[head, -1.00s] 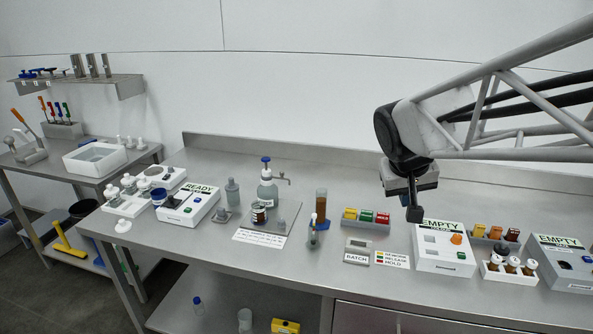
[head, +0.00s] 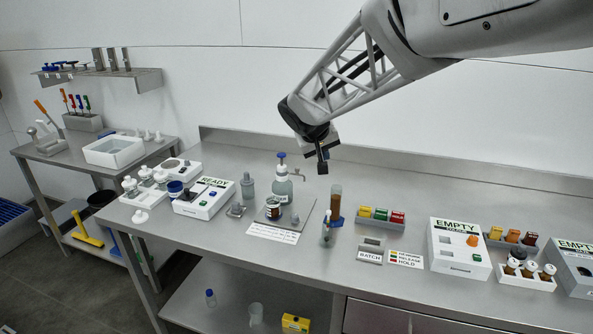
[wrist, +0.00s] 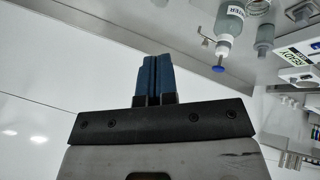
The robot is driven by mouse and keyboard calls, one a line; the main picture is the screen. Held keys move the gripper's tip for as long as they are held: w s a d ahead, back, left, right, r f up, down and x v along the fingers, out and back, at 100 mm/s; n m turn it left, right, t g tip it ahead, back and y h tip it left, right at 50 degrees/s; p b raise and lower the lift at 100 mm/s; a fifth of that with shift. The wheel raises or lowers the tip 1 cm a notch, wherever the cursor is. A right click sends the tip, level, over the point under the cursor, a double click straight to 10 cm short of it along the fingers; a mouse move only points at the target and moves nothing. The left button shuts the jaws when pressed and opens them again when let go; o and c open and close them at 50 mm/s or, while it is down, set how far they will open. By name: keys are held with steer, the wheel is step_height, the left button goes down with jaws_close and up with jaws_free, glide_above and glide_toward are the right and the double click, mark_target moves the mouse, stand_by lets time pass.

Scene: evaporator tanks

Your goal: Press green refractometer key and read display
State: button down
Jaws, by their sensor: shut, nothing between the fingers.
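The refractometer appears to be the white box marked READY (head: 203,199) on the left half of the bench, with a green key (head: 203,208) and a blue key (head: 213,194) on its top. Part of the READY box also shows at the right edge of the wrist view (wrist: 299,54). My gripper (head: 322,168) is shut and empty. It hangs in the air above the back of the bench, to the right of the box and well apart from it. The wrist view shows its blue fingers (wrist: 153,78) together.
A pump bottle (head: 282,187) stands between the READY box and my gripper. A tall brown cylinder (head: 336,201) stands below my gripper. Coloured blocks in a grey tray (head: 380,222) and a white EMPTY box (head: 458,250) are to the right.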

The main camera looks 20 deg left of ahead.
steer(key=w+a+f+n+t+y, duration=0.1)
steer(key=w+a+f, duration=0.15)
steer(key=a, duration=0.85)
steer(key=w+a+f+n, duration=0.1)
steer(key=a+f+n, duration=0.15)
steer(key=a, duration=0.85)
steer(key=n+t+y, duration=0.1)
steer(key=n+y, duration=0.1)
glide_above(201, 202)
step_height(201, 202, down, 8)
steer(key=shift+f, duration=0.1)
steer(key=shift+f, duration=0.15)
steer(key=shift+f, duration=4.25)
steer(key=shift+f, duration=0.9)
steer(key=shift+r, duration=0.9)
